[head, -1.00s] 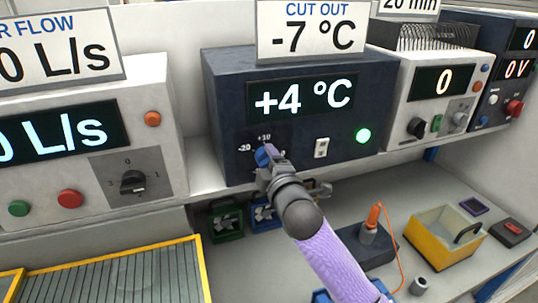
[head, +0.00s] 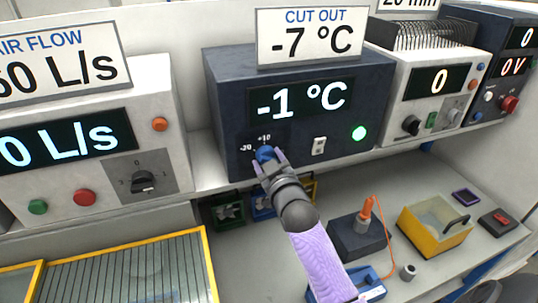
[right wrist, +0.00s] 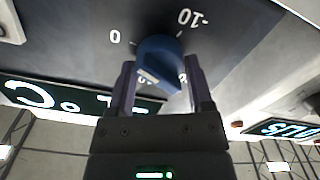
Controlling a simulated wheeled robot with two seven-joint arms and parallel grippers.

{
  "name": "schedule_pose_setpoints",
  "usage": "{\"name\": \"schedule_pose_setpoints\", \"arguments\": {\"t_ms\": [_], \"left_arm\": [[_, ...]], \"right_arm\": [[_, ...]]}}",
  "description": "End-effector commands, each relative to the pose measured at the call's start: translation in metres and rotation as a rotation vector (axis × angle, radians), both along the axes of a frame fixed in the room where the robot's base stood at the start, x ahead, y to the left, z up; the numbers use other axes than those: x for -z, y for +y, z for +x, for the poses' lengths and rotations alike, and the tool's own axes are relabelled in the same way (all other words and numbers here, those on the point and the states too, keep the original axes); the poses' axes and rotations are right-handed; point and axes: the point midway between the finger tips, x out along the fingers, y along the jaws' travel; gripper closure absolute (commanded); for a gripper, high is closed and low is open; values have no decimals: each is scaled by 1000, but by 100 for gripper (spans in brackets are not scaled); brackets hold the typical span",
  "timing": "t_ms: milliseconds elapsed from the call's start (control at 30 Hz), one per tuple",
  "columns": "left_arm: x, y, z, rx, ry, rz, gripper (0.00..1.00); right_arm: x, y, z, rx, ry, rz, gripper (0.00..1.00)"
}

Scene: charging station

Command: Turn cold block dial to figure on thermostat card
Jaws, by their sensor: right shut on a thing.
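The cold block (head: 220,90) is a dark box with a lit display (head: 300,101) reading -1 °C. The thermostat card (head: 311,37) on top reads CUT OUT -7 °C. The blue dial (head: 265,153) is on the lower left of the box front, with scale marks -20 and +10 showing. My right gripper (head: 268,160) is shut on the dial. In the right wrist view the dial (right wrist: 159,62) sits between the two fingers, with 0 and -10 printed near it. My left gripper is not in view.
An air flow unit (head: 165,110) stands on the left. A yellow tub (head: 432,240) and an orange-handled tool (head: 366,210) are on the lower bench.

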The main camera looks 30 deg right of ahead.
Motion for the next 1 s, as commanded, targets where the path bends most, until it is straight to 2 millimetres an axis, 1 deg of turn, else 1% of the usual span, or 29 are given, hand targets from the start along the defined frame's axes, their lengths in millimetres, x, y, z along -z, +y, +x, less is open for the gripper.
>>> {"name": "schedule_pose_setpoints", "arguments": {"t_ms": [33, 100, 500, 800, 1000], "left_arm": [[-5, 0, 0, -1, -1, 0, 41], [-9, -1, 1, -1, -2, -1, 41], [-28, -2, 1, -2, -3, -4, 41], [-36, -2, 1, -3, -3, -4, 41], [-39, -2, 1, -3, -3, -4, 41]], "right_arm": [[-1, 0, 0, 1, -3, 43, 93], [-1, 0, 0, 1, -20, 108, 93], [0, 0, 0, 1, -107, 475, 93], [1, 0, 0, 2, -164, 711, 93], [2, 0, 0, 2, -191, 821, 93]]}}
